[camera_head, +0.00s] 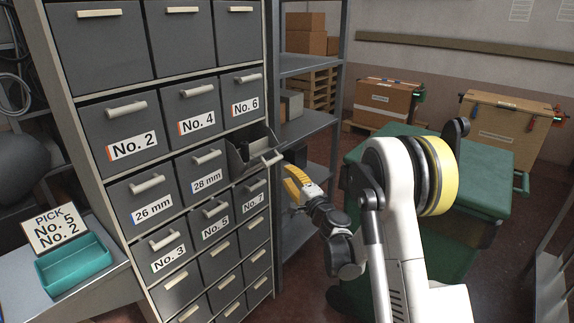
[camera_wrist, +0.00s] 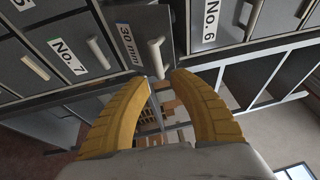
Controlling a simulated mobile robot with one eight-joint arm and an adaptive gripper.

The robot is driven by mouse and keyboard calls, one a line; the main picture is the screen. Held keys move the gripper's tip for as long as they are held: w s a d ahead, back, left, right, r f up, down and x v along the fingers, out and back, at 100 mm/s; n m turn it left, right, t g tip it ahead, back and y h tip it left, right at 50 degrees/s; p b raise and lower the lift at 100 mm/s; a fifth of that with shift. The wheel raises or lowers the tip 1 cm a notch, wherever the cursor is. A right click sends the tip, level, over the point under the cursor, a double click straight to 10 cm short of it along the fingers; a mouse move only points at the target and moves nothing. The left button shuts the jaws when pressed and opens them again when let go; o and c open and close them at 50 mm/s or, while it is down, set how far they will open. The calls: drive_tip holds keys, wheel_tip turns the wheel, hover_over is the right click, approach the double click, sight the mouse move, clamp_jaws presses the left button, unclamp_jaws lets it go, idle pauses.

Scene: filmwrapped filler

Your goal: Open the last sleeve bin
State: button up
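The pulled-out sleeve bin (camera_head: 250,150) is in the right column of the grey cabinet, under No. 6, and its inside shows from above. Its light handle (camera_head: 271,158) is at its front, and its label is hidden in the head view. In the wrist view its front (camera_wrist: 142,35) reads 30 mm, with the handle (camera_wrist: 156,56) just beyond my fingertips. The bins marked 26 mm (camera_head: 147,203) and 28 mm (camera_head: 206,179) are shut in the same row. My gripper (camera_head: 296,182) has yellow fingers, spread apart and empty, just right of and below the handle.
A card (camera_head: 54,230) reads PICK No. 5, No. 2 behind a teal tray (camera_head: 74,264) at the left. A grey shelf rack (camera_head: 305,125) stands right of the cabinet, close behind my gripper. Cartons and a green bench (camera_head: 480,180) are further right.

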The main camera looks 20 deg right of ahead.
sight(275, 162)
drive_tip(key=b+x, duration=0.1)
drive_tip(key=x, duration=0.6)
drive_tip(key=b+x, duration=0.1)
drive_tip(key=x, duration=0.3)
drive_tip(key=shift+f+b, duration=0.25)
drive_tip(key=shift+b, duration=0.1)
clamp_jaws()
